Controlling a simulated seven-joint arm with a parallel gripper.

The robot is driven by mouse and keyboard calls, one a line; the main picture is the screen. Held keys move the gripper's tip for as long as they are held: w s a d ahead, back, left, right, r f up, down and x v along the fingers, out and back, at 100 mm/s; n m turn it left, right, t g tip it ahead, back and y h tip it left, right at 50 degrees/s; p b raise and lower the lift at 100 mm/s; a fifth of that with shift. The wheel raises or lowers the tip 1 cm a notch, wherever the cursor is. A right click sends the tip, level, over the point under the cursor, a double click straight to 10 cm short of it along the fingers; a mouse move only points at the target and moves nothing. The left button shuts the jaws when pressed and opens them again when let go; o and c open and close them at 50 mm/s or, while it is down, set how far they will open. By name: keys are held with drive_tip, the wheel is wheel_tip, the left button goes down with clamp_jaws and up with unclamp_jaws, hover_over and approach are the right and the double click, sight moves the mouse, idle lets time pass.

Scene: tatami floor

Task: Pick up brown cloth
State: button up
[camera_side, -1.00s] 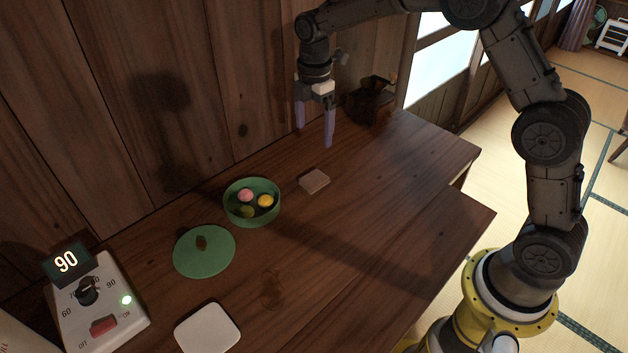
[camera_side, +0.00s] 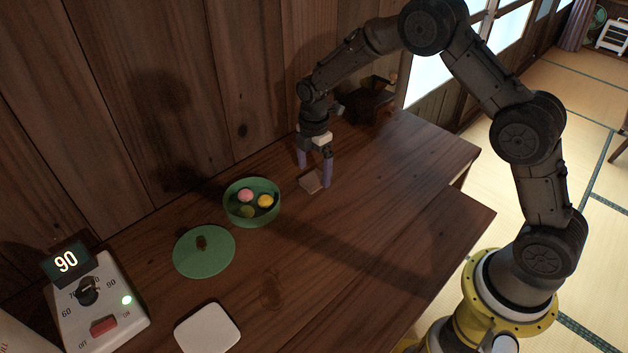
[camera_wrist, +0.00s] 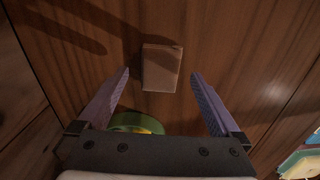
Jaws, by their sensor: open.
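The brown cloth (camera_side: 312,181) is a small folded block lying on the wooden table, right of the green bowl in the side view. My gripper (camera_side: 314,176) is open and empty, with its two purple fingers low over the table close to the cloth. In the wrist view, the cloth (camera_wrist: 162,68) lies ahead of and between the lines of the two fingers of my gripper (camera_wrist: 160,80). It shows no contact with either finger there. Whether the fingertips touch the table cannot be told.
A green bowl (camera_side: 231,212) with several colored balls stands left of the cloth. A green lid (camera_side: 204,262), a white square plate (camera_side: 207,328) and a control box reading 90 (camera_side: 122,322) are further left. A dark object (camera_side: 370,103) stands behind. The table's right side is clear.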

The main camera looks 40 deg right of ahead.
drive_tip(key=shift+f, duration=0.8)
drive_tip(key=shift+c, duration=0.3)
drive_tip(key=c, duration=1.3)
drive_tip(key=shift+r, duration=0.1)
drive_tip(key=shift+r, duration=0.6)
drive_tip(key=s+r, duration=0.7)
drive_tip(key=s, duration=0.2)
drive_tip(key=s+r, duration=0.4)
drive_tip(key=s, duration=0.1)
drive_tip(key=shift+d+r, duration=0.15)
drive_tip(key=shift+r, duration=0.2)
